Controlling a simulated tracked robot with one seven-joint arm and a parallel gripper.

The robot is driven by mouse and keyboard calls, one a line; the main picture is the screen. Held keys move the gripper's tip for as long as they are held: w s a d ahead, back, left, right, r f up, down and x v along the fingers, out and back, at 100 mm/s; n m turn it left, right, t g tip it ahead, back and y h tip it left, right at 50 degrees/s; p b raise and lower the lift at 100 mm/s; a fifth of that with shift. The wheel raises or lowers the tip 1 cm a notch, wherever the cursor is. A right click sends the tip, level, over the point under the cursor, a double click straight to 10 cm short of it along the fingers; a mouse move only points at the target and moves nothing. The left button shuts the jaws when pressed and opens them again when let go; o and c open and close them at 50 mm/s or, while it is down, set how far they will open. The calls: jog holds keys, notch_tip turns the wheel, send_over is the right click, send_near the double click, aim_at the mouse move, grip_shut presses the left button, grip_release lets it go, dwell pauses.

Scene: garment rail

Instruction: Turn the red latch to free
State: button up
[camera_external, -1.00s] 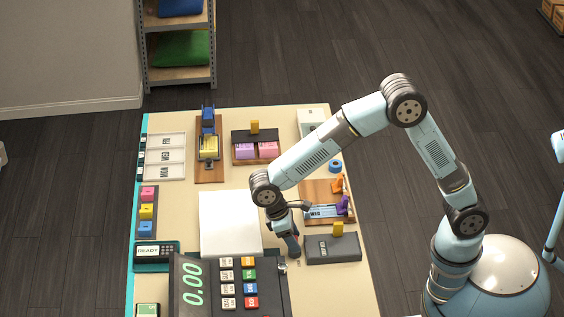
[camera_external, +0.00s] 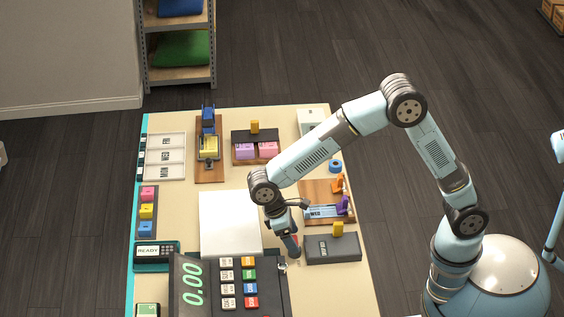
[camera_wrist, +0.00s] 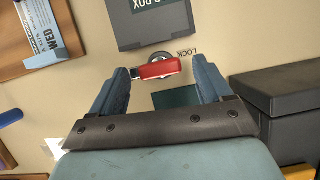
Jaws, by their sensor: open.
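The red latch (camera_wrist: 160,69) shows in the wrist view as a short red bar with a dark end at its left, lying nearly level across a round grey disc. The word LOCK (camera_wrist: 180,52) is printed just right of the disc. My gripper (camera_wrist: 160,66) is open, with one finger to the left of the latch and one to the right. The left fingertip is close to the dark end; I cannot tell whether it touches. In the external view my gripper (camera_external: 292,252) points down at the table, and I cannot clearly make out the latch there.
A dark grey box (camera_external: 333,249) with a yellow block stands right of my gripper. The cash register (camera_external: 236,285) stands close on the left, and a white sheet (camera_external: 229,223) lies behind it. A wooden tray (camera_external: 317,190) with a WED card lies farther back.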

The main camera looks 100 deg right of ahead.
jog(key=v, duration=1.3)
jog(key=shift+s, duration=0.1)
jog(key=s+d+r+t, duration=0.1)
jog(key=s+r+t, duration=0.3)
jog(key=s, duration=0.5)
jog(key=s+d+r+t, duration=0.1)
jog(key=s+r, duration=0.5)
jog(key=s, duration=0.3)
jog(key=s+d+f+t, duration=0.1)
jog(key=s+f+t, duration=0.1)
jog(key=s, duration=0.7)
jog(key=s+d+f+t, duration=0.1)
jog(key=s+f+t, duration=0.1)
jog(key=s, duration=0.8)
jog(key=shift+s+f+n+t, duration=0.2)
jog(key=shift+s+n+t, duration=0.15)
jog(key=shift+t, duration=0.25)
